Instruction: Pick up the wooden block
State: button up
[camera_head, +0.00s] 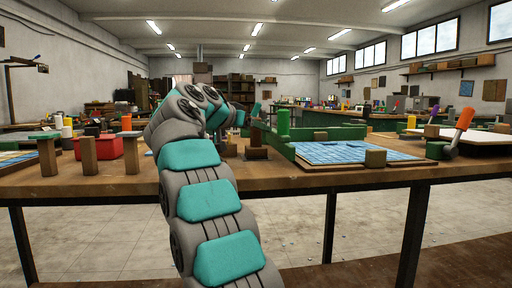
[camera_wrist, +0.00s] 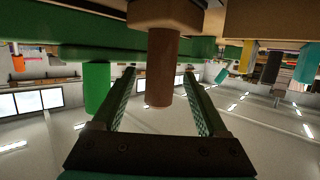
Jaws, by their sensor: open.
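The wrist view appears upside down. My gripper (camera_wrist: 159,74) is open, with one green finger on each side of a brown round post (camera_wrist: 161,92). The post rises from a tan wooden block (camera_wrist: 172,14) at the top edge of that view. I cannot tell whether the fingers touch the post. In the head view the block with its post (camera_head: 257,153) stands on the bench just beyond my arm, and my gripper (camera_head: 256,116) is small near it. Another wooden block (camera_head: 375,158) sits at the front edge of the blue mosaic sheet (camera_head: 340,150).
A green cylinder (camera_head: 283,122) stands close by, also seen in the wrist view (camera_wrist: 96,87). A green rail (camera_head: 277,140) runs beside the sheet. Wooden stands (camera_head: 88,156) and a red box (camera_head: 103,146) are at left. An orange-handled tool (camera_head: 463,121) is at right.

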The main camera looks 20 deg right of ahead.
jog(key=shift+w+d+f, duration=0.15)
jog(key=shift+w+d, duration=0.05)
jog(key=shift+d, duration=0.15)
grip_shut()
dwell(0.4)
dwell(0.8)
